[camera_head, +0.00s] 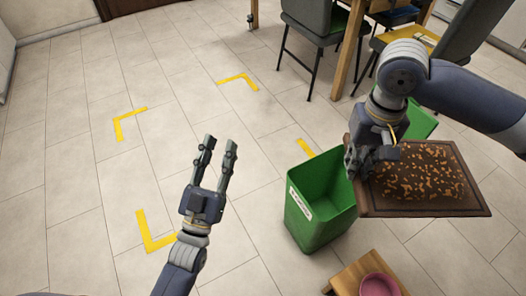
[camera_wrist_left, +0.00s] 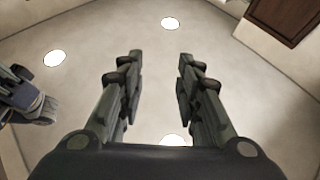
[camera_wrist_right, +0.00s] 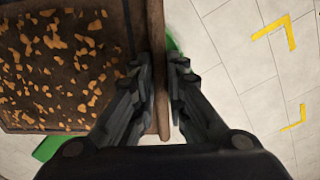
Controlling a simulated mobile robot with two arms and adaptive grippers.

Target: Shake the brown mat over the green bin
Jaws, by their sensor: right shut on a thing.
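The brown mat (camera_head: 465,196) has a raised rim and is strewn with orange-brown crumbs. It is held roughly level to the right of the green bin (camera_head: 318,215), its left edge by the bin's right rim. My right gripper (camera_head: 362,168) is shut on the mat's left edge; the right wrist view shows the mat's rim (camera_wrist_right: 158,60) between the fingers. The bin is open-topped with a white label, and its visible inside looks empty. My left gripper (camera_head: 216,142) is open and empty, pointing up over the floor left of the bin; its fingers also show in the left wrist view (camera_wrist_left: 157,85).
A second green thing (camera_head: 420,123) is partly hidden behind my right arm. A low wooden stool (camera_head: 350,276) with a pink bowl (camera_head: 378,285) stands in front of the bin. Chairs (camera_head: 318,28) and a table are at the back. Yellow corner marks (camera_head: 130,122) lie on clear floor at left.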

